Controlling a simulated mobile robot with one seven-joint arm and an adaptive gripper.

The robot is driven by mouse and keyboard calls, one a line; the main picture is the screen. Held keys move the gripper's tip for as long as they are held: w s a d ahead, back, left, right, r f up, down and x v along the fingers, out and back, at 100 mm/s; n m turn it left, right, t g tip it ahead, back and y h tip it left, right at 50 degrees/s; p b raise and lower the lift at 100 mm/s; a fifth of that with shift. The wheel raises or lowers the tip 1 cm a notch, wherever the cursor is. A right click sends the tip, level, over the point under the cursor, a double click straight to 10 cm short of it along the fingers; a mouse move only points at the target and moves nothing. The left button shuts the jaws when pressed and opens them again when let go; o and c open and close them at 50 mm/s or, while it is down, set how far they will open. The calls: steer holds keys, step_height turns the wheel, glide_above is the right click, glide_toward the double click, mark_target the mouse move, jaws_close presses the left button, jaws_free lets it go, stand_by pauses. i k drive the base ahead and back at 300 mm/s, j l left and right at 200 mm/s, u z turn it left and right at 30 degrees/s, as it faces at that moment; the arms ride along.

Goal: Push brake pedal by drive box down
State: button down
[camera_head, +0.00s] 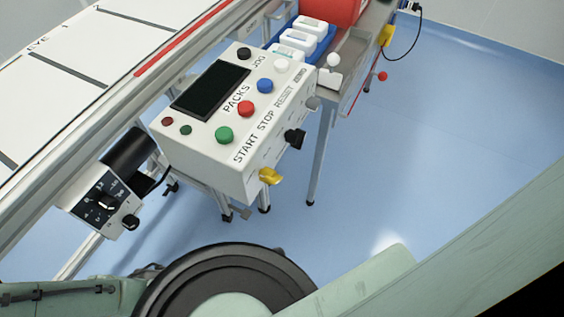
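A small drive box (88,211) with a black dial panel hangs at the left, below the conveyor rail. A black knob (131,222) sticks out at its right corner, and a black cylinder (128,153) sits behind it. I cannot pick out a brake pedal for certain. A small dark part (171,188) shows just right of the drive box, too small to tell what it is. My gripper is not in view. Pale green parts of my own arm fill the bottom of the picture and may hide things low down.
A white control box (209,151) with coloured buttons and a dark screen stands at the centre. A yellow knob (269,177) and a black knob (294,138) stick out of its side. Metal legs (318,160) stand behind it. Blue floor (440,130) is clear at the right.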

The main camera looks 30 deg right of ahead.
mark_target(246, 213)
steer(key=j+z, duration=0.45)
steer(key=k+j+z, duration=0.15)
steer(key=z, duration=0.25)
steer(key=k+j, duration=0.1)
steer(key=j, duration=0.15)
steer(key=k+j, duration=0.1)
steer(key=j, duration=0.15)
steer(key=k+l+u, duration=0.2)
steer(key=k+l, duration=0.65)
steer(key=i+j, duration=0.1)
steer(key=i, duration=0.4)
steer(key=i+j, duration=0.1)
steer(key=i, duration=0.35)
steer(key=i+j, duration=0.15)
steer(key=i, duration=0.35)
